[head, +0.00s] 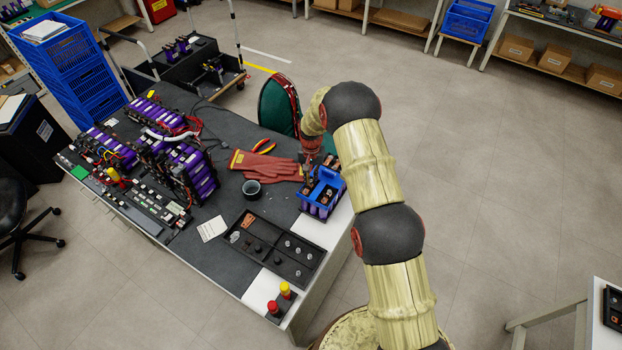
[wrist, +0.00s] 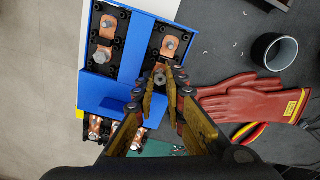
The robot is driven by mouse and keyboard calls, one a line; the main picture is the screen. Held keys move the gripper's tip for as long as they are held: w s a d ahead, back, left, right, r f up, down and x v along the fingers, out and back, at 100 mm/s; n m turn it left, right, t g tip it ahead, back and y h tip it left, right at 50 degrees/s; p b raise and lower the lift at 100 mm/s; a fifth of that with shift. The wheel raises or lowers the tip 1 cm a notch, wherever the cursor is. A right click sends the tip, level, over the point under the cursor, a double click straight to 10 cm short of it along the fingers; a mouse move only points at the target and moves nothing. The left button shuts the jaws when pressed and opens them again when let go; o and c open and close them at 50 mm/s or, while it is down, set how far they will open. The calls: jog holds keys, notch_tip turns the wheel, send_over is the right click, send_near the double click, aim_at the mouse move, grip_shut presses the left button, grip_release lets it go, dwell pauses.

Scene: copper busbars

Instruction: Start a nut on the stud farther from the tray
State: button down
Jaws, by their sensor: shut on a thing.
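The blue module (wrist: 110,92) with copper busbars lies under my gripper (wrist: 162,74) in the wrist view. It also shows at the table's right edge in the head view (head: 322,192). Another copper piece (wrist: 106,28) lies at the upper left. My gripper is closed at the tips on a small grey nut (wrist: 160,79), over the module's right side. The fingers partly hide the nut and the stud below, so I cannot tell whether they touch. The black tray (head: 275,250) holds several small parts.
Red gloves (head: 265,165) and a dark mug (head: 252,188) lie beside the module. Battery packs (head: 170,160) fill the table's left part. A red and yellow button box (head: 280,302) stands at the near corner. A green chair (head: 278,107) is behind the table.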

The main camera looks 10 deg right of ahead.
jog(key=m+b, duration=0.2)
jog(key=m, duration=0.3)
jog(key=shift+s+f, duration=0.1)
jog(key=shift+f, duration=0.05)
dwell(0.3)
jog(key=m+b, duration=0.2)
jog(key=m, duration=0.3)
jog(key=shift+f, duration=0.2)
jog(key=c, duration=1.8)
grip_release()
jog(key=shift+r+m, duration=0.1)
jog(key=shift+m, duration=0.2)
jog(key=shift+o, duration=0.2)
jog(key=shift+r, duration=0.1)
jog(key=shift+r+p, duration=1.2)
jog(key=shift+r, duration=1.85)
